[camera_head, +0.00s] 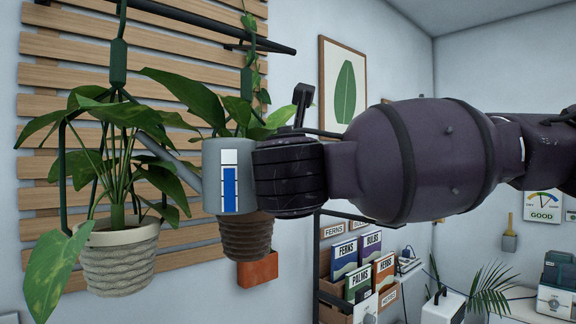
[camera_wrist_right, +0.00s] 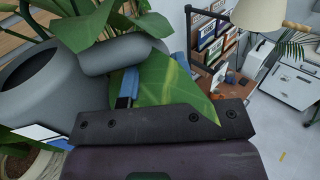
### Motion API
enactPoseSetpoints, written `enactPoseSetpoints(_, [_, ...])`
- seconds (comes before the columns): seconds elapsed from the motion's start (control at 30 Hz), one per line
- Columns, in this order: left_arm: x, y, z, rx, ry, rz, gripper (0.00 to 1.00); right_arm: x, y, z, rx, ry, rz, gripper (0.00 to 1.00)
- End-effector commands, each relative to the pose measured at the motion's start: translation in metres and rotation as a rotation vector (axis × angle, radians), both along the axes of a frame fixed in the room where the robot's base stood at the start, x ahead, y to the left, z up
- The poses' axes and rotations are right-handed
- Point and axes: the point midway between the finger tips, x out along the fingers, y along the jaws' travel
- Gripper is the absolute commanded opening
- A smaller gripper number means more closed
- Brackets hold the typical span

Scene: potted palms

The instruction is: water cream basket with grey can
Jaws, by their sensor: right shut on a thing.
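The grey can (camera_head: 211,185) is held up in front of the slatted wall, close to upright, with a blue-and-white level strip on its side. Its spout points up and left toward the cream basket's plant. The cream basket (camera_head: 121,262) hangs at the left, lower than the can, with a broad-leaved plant (camera_head: 118,150) in it. My right gripper (camera_head: 262,178) is shut on the can from the right; its fingertips are mostly hidden. In the right wrist view the can (camera_wrist_right: 45,95) shows its round opening, and a leaf covers part of the grip. No water shows. My left gripper is out of view.
A brown basket (camera_head: 246,238) with another plant hangs just behind and below the can. A terracotta box (camera_head: 258,269) is below it. A rack of plant books (camera_head: 345,258) stands at the lower right. Leaves crowd around the can and spout.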

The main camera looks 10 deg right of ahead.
Motion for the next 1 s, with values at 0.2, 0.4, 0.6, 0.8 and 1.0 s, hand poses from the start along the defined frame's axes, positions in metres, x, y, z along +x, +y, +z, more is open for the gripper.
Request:
enactPoseSetpoints(0.2, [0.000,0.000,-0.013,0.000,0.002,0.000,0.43,0.000,-0.001,-0.020,-0.030,-0.002,0.002,0.00])
enactPoseSetpoints(0.4, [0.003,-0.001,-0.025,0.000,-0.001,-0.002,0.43,0.000,-0.003,-0.039,-0.066,-0.005,0.004,0.00])
enactPoseSetpoints(0.6, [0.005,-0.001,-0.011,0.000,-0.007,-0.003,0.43,0.000,-0.005,-0.036,-0.157,-0.013,0.004,0.00])
enactPoseSetpoints(0.8, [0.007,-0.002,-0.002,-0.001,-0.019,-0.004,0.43,0.000,-0.006,-0.039,-0.225,-0.017,0.004,0.00])
enactPoseSetpoints(1.0, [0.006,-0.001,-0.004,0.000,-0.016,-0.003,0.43,0.000,-0.006,-0.040,-0.233,-0.018,0.004,0.00])
